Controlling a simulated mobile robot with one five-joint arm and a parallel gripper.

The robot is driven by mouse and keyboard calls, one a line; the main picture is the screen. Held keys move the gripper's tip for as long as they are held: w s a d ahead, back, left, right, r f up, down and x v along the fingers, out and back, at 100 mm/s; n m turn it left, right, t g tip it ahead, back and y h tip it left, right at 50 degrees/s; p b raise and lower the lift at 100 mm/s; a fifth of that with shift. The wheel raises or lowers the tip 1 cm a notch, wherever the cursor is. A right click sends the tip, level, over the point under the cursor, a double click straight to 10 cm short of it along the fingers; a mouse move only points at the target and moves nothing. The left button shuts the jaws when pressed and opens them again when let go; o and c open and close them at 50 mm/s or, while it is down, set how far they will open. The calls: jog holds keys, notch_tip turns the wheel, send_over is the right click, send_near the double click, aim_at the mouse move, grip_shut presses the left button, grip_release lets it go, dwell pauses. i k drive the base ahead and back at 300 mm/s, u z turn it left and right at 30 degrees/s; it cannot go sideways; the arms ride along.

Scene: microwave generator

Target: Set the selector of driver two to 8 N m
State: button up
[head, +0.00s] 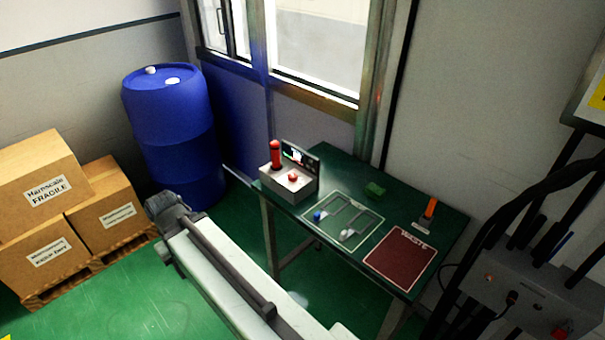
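No driver labelled two and no selector scale can be made out in the head view. A grey box (289,184) with a red upright handle (275,155), a red knob or button (293,177) and a small dark display (299,154) stands at the table's back left corner; I cannot tell whether it is a driver. My pale arm reaches from the bottom up to the left, and its dark end (167,218) is over the floor, left of the table and apart from it. I cannot make out fingers there or anything held.
The green table (333,160) carries an outlined tray area (344,219) with small blue and white items, a dark red WASTE mat (400,258), an orange-handled tool (430,208) and a green piece (375,189). A blue barrel (173,135) and cartons (45,205) stand left. A cabled grey unit (520,290) is right.

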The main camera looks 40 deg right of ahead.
aim_at(292, 176)
jog(key=u, duration=0.1)
jog(key=i, duration=0.95)
jog(key=z, duration=0.05)
